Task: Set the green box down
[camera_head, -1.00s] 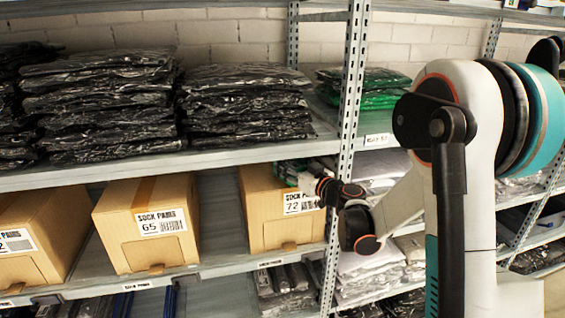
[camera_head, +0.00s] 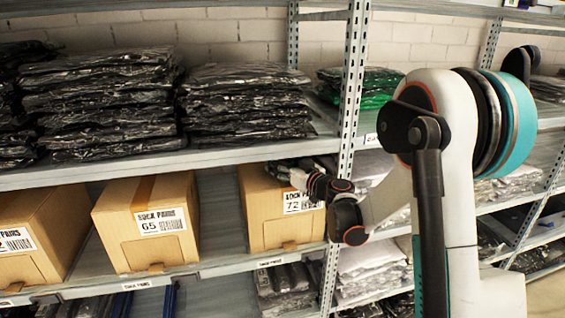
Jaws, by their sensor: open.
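My gripper (camera_head: 283,170) is open at the end of my arm, just above the top of the cardboard box marked 72 (camera_head: 262,212), on the middle shelf beside the metal upright. Its fingers are small and dark here, and I cannot tell whether they touch the box. I cannot make out a green box in this view.
A box marked 65 (camera_head: 147,226) and another box (camera_head: 32,240) stand to the left. Bare shelf separates the boxes. Black bagged stacks (camera_head: 246,103) fill the upper shelf. The metal upright (camera_head: 351,90) stands close to my wrist. Bagged packs (camera_head: 370,265) lie below.

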